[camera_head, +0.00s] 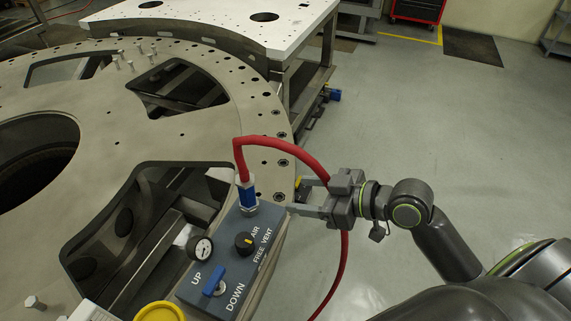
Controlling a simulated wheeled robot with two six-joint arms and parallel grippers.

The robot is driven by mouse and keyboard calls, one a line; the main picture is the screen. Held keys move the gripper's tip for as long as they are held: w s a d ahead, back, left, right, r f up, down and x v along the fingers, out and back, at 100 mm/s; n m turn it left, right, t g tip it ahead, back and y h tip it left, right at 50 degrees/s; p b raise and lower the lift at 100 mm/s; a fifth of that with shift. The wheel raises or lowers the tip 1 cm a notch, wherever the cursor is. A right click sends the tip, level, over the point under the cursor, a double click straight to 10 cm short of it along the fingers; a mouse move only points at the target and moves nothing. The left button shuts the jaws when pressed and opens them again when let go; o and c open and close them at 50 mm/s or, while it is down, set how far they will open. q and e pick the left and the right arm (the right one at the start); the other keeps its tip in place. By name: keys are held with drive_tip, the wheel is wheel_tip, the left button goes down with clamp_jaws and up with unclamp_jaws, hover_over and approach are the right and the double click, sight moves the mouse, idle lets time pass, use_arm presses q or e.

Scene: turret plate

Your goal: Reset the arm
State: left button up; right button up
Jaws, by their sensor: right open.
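My right gripper (303,197) comes in from the right side of the head view. It is open, with its fingers pointing left toward the blue hose fitting on top of the grey control box. The fingertips are close to the box's far right corner; I cannot tell whether they touch it. The control box (222,262) carries a black knob, a blue lever and a round gauge. A red hose (283,146) rises from the blue fitting (247,194), arches right, passes behind the gripper and hangs down below it. My left gripper is not in view.
The large round turret plate (80,180) with cut-out openings fills the left. Several bolts (131,66) stand on it. A white-topped metal table (225,25) stands behind. A red cabinet (417,10) is at the far back. The grey floor (430,120) at right is mostly clear.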

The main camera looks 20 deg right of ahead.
drive_tip(key=w+d+f+m+h, duration=0.45)
drive_tip(key=d+f, duration=0.35)
drive_tip(key=f, duration=0.6)
drive_tip(key=s+d+f+m+g+h, duration=0.15)
drive_tip(key=d+f, duration=0.25)
drive_tip(key=f, duration=0.5)
drive_tip(key=s+d+f+m+h, duration=0.2)
drive_tip(key=d+f+m, duration=0.1)
drive_tip(key=f, duration=0.7)
drive_tip(key=s+d+f+g+h, duration=0.2)
drive_tip(key=s+f, duration=0.4)
drive_tip(key=f, duration=0.3)
drive_tip(key=s+a+f+g, duration=0.1)
drive_tip(key=s+a+f, duration=0.1)
drive_tip(key=s+f, duration=0.3)
drive_tip(key=s+a+f+g, duration=0.2)
drive_tip(key=s+f, duration=0.3)
drive_tip(key=s, duration=0.8)
drive_tip(key=s+a+f+g, duration=0.2)
drive_tip(key=s+f, duration=0.4)
drive_tip(key=s, duration=0.3)
drive_tip(key=shift+s+a, duration=0.25)
drive_tip(key=shift+s, duration=0.1)
drive_tip(key=shift+g, duration=0.25)
